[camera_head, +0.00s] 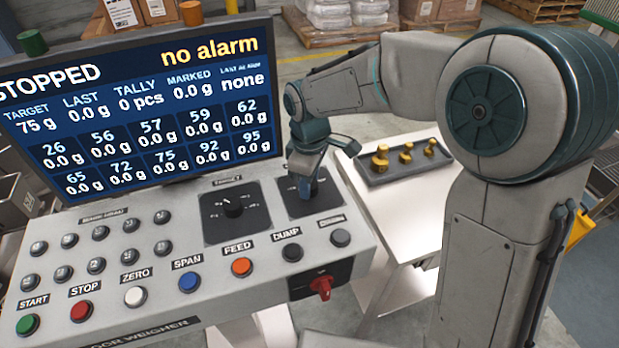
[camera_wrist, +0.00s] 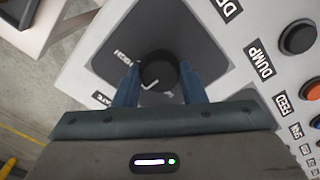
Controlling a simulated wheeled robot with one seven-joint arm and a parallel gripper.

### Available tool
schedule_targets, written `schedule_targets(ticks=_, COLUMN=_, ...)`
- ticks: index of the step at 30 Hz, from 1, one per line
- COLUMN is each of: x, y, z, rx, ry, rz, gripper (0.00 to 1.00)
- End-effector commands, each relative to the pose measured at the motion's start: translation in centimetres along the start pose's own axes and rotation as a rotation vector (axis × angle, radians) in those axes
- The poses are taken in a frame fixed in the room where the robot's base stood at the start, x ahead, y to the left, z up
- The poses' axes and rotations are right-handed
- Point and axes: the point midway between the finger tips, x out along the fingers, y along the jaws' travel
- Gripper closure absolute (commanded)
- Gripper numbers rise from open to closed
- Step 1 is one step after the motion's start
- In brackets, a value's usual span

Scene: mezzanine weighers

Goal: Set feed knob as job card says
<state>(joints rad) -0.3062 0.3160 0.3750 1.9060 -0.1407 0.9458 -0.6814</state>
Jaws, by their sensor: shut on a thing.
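My gripper (camera_head: 305,192) reaches down to the right-hand dial plate (camera_head: 326,205) on the sloped console and hides its knob in the head view. In the wrist view its two blue fingers are shut on the round black knob (camera_wrist: 158,70), one on each side. A white pointer line shows on the knob's lower part. The plate (camera_wrist: 187,38) bears a "HIGH" mark; another mark, ending in "ATE", is partly covered. The knob's label is mostly hidden in the head view. A second black knob (camera_head: 233,208), labelled TARGET, is to the left. No job card can be made out.
The screen (camera_head: 140,105) reads STOPPED, no alarm, target 75 g. Several push buttons, including orange FEED (camera_head: 241,267), and a red rotary switch (camera_head: 321,287) are close by. A dark tray (camera_head: 372,178) with brass weights stands on a white table to the right.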

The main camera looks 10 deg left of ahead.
Motion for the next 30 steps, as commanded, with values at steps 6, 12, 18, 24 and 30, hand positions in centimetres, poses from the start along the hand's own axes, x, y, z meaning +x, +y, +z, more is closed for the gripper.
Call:
schedule_targets(ticks=6, x=-0.08, y=0.04, z=-0.06, rx=-0.034, ry=0.002, rz=0.002, gripper=0.86)
schedule_targets(ticks=12, x=-0.08, y=0.04, z=-0.07, rx=-0.039, ry=0.002, rz=0.002, gripper=0.86)
schedule_targets(ticks=18, x=-0.08, y=0.05, z=-0.07, rx=-0.038, ry=0.002, rz=0.002, gripper=0.86)
schedule_targets(ticks=24, x=-0.06, y=0.03, z=-0.05, rx=-0.038, ry=0.002, rz=0.002, gripper=0.41)
schedule_targets(ticks=30, x=-0.20, y=0.03, z=-0.04, rx=-0.038, ry=0.001, rz=0.002, gripper=0.41)
